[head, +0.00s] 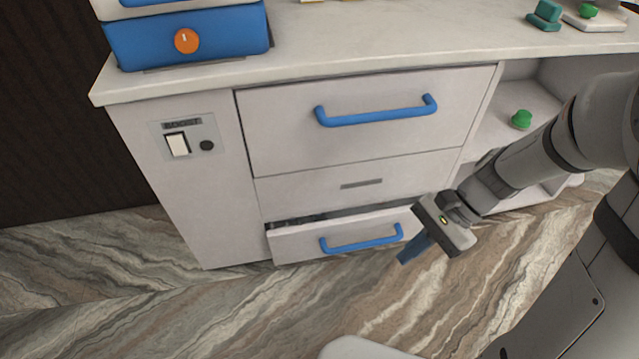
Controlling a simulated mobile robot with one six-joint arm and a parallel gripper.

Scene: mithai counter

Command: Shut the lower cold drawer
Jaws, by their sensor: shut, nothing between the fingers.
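The lower cold drawer (290,245) is a white front with a blue bar handle (362,243), at the bottom of the counter. It stands a little way out, with a dark gap along its top edge. My gripper (413,249) is shut and empty, its blue fingers pointing down and left. In the picture it is just right of the blue handle, by the drawer's right end. I cannot tell whether the fingers touch the drawer front.
Above is a closed upper drawer (280,125) with a blue handle. A BOOST switch panel (188,138) is on the left. Open shelves at right hold a green knob-like object (521,119). A blue appliance (215,40) stands on the worktop (340,35). The marbled floor (250,310) in front is clear.

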